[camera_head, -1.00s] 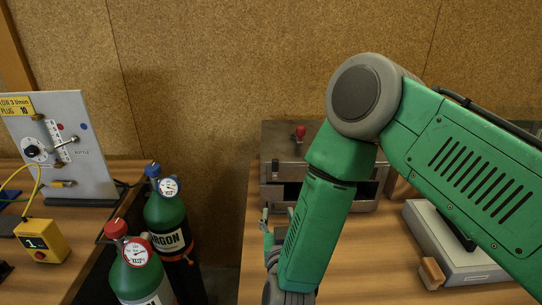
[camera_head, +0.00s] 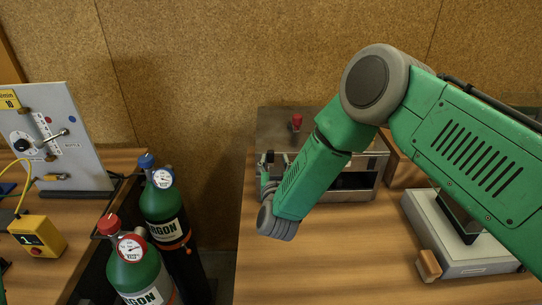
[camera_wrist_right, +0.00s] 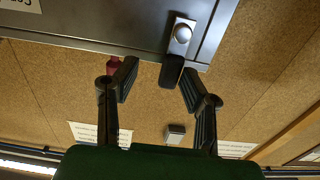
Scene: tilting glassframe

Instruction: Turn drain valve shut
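A grey metal box (camera_head: 350,185) stands on the right-hand bench against the wall. A small valve lever with a round metal hub and black handle (camera_wrist_right: 172,70) sits at the box's edge in the right wrist view; I take it to be the drain valve. My right gripper (camera_head: 265,168) is at the box's left front, partly hidden by its own arm in the head view. In the wrist view, the fingers of the right gripper (camera_wrist_right: 158,82) are apart, with the black handle between their tips. No contact is clear. My left gripper is not in view.
A red knob (camera_head: 296,122) stands on the box. A grey-white device (camera_head: 455,265) with a wooden block (camera_head: 428,265) sits to the right. Two green gas bottles (camera_head: 165,205) stand left of the bench, by a gauge panel (camera_head: 85,150). The front bench top is clear.

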